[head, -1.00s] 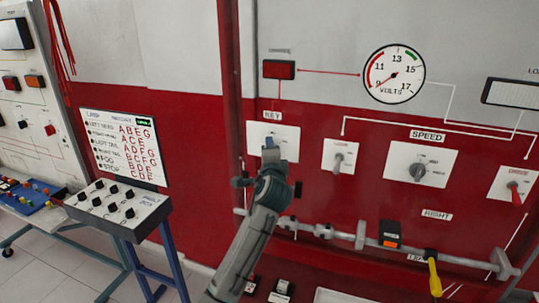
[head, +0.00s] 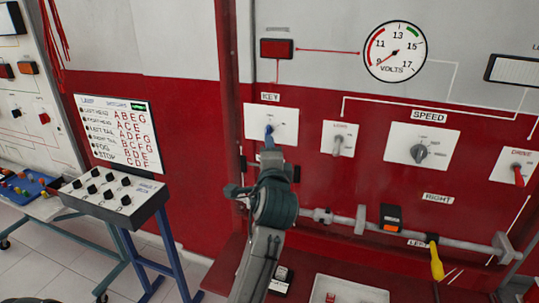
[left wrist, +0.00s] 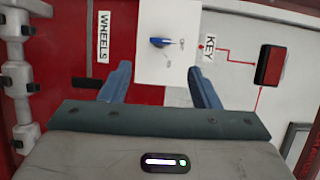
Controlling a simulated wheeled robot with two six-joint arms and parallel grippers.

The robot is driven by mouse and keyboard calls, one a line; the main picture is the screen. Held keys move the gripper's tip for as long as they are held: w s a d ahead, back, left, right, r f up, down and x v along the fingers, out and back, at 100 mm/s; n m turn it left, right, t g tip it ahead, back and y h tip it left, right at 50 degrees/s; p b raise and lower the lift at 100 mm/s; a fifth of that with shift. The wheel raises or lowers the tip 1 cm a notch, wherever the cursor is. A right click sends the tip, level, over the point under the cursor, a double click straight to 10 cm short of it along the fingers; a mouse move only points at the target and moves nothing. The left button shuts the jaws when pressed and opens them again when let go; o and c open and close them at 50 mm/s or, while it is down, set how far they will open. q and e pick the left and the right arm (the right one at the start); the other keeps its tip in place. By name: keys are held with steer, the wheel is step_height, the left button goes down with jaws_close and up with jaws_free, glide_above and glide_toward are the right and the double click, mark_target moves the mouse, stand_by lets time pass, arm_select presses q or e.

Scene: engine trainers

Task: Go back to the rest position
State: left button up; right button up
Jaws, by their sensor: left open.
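My left gripper (head: 270,146) is in front of the red and white engine trainer board, just below the white KEY plate (head: 286,119). In the left wrist view the two blue fingers of the gripper (left wrist: 160,82) are spread wide with nothing between them. The blue key knob (left wrist: 164,42) sits on its white plate (left wrist: 165,70) beyond the fingertips, apart from them. In the head view a blue knob (head: 268,129) shows just above the fingers. My right gripper is not in view.
A grey rail (head: 340,222) with brackets and a yellow-handled lever (head: 436,262) crosses the board to the right of my arm. A switch box (head: 112,195) on a blue stand is at the left. A white tray (head: 350,290) lies below. Tiled floor is open at lower left.

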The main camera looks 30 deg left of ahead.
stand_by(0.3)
arm_select(q)
steer(key=s+d+f+n+g+h, duration=0.25)
steer(key=s+f, duration=0.45)
steer(key=f, duration=0.5)
steer(key=s+d+f+n+g+h, duration=0.15)
steer(key=s+f+g+h, duration=0.35)
steer(key=f, duration=0.7)
steer(key=s+d+f+n+g+h, duration=0.1)
steer(key=s+f+n, duration=0.1)
steer(key=s+f, duration=0.35)
steer(key=s+d+f+n+g, duration=0.1)
steer(key=s+d+f+n, duration=0.1)
steer(key=s, duration=0.6)
steer(key=s+d+f+n+g+h, duration=0.1)
steer(key=s+f+n+g, duration=0.15)
steer(key=s, duration=0.45)
steer(key=s+f+x, duration=0.1)
steer(key=s+x, duration=0.2)
steer(key=x, duration=1.2)
steer(key=s+f+x, duration=0.1)
steer(key=s+x, duration=0.3)
steer(key=x, duration=1.1)
steer(key=s+f+g, duration=0.1)
steer(key=s+f, duration=1.7)
steer(key=f, duration=0.2)
steer(key=shift+s+a+b, duration=0.35)
steer(key=shift+a+b, duration=0.1)
